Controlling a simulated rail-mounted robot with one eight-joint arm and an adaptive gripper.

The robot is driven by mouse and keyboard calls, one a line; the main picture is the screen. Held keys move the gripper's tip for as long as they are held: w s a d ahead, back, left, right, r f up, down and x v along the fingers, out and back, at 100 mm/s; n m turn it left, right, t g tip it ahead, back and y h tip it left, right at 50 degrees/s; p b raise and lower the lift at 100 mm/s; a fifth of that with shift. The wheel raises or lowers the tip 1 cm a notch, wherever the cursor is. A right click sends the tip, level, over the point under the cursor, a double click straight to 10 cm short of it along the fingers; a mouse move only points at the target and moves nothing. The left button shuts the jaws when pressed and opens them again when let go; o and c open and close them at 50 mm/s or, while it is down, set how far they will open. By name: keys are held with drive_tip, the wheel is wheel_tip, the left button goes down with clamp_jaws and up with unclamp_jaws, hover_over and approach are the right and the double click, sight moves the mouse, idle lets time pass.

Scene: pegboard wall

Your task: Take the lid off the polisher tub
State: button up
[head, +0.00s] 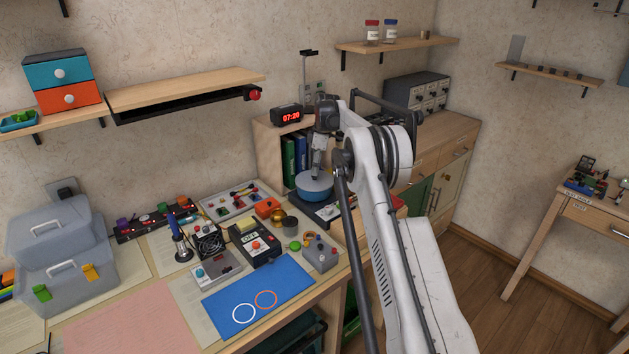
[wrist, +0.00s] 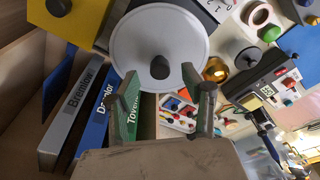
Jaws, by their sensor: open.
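The polisher tub (head: 313,190) is round and blue and stands at the back of the workbench, in front of the books. Its lid (wrist: 185,32) is a pale grey disc with a dark knob (wrist: 160,67) at the centre, and it sits on the tub. My gripper (head: 317,172) points down over the lid. In the wrist view my gripper (wrist: 160,80) is open, with its two green-grey fingers apart and nothing held. The knob shows between and just beyond the fingertips; I cannot tell whether they touch it.
Upright binders (head: 290,158) stand in a wooden shelf close behind the tub. A red-digit clock (head: 287,116) is on top. A brass-coloured round object (wrist: 216,70), a boxed device (head: 254,243) and other small parts crowd the bench. A blue mat (head: 270,284) lies in front.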

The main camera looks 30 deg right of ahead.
drive_tip(key=shift+w+a+f, duration=0.1)
drive_tip(key=shift+a+f, duration=0.05)
drive_tip(key=shift+f, duration=0.65)
drive_tip(key=shift+w+a+f, duration=0.1)
drive_tip(key=shift+f, duration=0.65)
drive_tip(key=shift+s, duration=0.1)
clamp_jaws()
drive_tip(key=shift+r, duration=0.1)
